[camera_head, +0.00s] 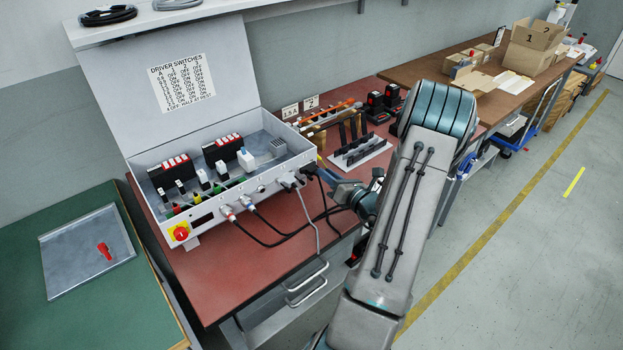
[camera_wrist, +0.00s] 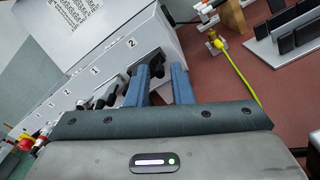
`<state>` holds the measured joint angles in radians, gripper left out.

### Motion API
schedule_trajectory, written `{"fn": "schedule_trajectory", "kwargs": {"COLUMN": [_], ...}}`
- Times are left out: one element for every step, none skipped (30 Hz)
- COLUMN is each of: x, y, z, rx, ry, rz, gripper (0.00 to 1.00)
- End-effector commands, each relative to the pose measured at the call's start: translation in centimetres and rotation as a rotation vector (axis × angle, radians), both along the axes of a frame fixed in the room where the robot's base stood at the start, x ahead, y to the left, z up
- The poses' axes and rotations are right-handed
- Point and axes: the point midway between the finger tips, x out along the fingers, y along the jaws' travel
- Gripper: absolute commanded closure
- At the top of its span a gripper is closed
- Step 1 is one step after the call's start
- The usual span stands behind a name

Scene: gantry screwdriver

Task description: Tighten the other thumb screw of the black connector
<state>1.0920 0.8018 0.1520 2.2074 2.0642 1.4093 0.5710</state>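The black connector (camera_head: 310,170) is plugged into the right end of the grey control box's front panel. It also shows in the wrist view (camera_wrist: 157,64), at the fingertips. My gripper (camera_head: 324,174) reaches in from the right, close to the connector. In the wrist view, my gripper (camera_wrist: 158,79) has its two blue fingers apart, one on each side of the connector's near end. I cannot tell whether either finger touches it. The thumb screws are too small or hidden to make out.
A light grey connector (camera_head: 288,181) sits just left of the black one, its cable hanging over the red bench top (camera_head: 235,270). Cables (camera_head: 275,233) lie below. A rack of black pieces (camera_head: 362,152) stands behind the gripper.

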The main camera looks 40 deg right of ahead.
Motion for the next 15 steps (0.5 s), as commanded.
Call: {"fn": "schedule_trajectory", "kwargs": {"x": [0.04,0.02,0.00,-0.01,-0.02,-0.03,-0.02,-0.02,-0.01,0.01,0.03,0.05,0.05,0.03,0.02], "y": [0.07,0.05,0.03,0.02,0.02,0.01,0.01,0.01,0.02,0.02,0.05,0.07,0.06,0.04,0.02], "z": [-0.57,-0.52,-0.41,-0.33,-0.26,-0.19,-0.18,-0.21,-0.31,-0.40,-0.52,-0.62,-0.66,-0.67,-0.66], "rx": [-0.055,-0.082,-0.112,-0.128,-0.140,-0.152,-0.160,-0.170,-0.196,-0.221,-0.253,-0.300,-0.335,-0.369,-0.413], "ry": [-0.005,-0.007,-0.009,-0.010,-0.011,-0.011,-0.012,-0.013,-0.015,-0.018,-0.021,-0.025,-0.028,-0.031,-0.034], "rz": [0.002,0.001,0.001,0.000,0.000,0.000,0.000,0.000,0.000,0.001,0.002,0.002,0.001,0.001,0.000], "gripper": [0.80,0.80,0.80,0.80,0.80,0.80,0.80,0.80,0.80,0.80,0.80,0.80,0.80,0.80,0.80]}}
